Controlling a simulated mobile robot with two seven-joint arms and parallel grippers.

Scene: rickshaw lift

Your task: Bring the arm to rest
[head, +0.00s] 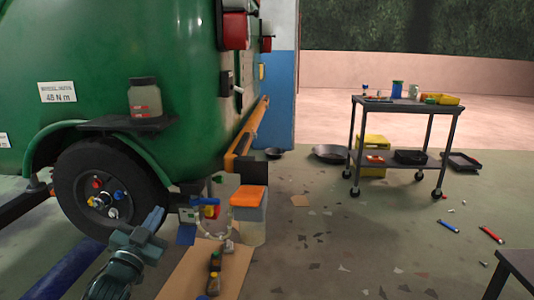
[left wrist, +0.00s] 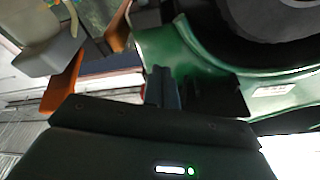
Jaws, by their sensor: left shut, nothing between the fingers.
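My left arm comes in from the bottom left of the head view. Its gripper (head: 154,217) is shut and empty, with the blue-grey fingers pointing up beside the lower right of the wheel (head: 105,195). In the left wrist view the shut fingers (left wrist: 163,85) stand up in front of the green rickshaw body. The green rickshaw (head: 180,60) fills the left of the head view. My right gripper is not in view.
A jar (head: 145,97) stands on a dark shelf (head: 125,125) above the wheel. An orange-lidded bin (head: 248,198) and a cardboard sheet (head: 180,280) with bottles lie right of my gripper. A cart (head: 405,106) stands far right. The middle floor has scattered flakes.

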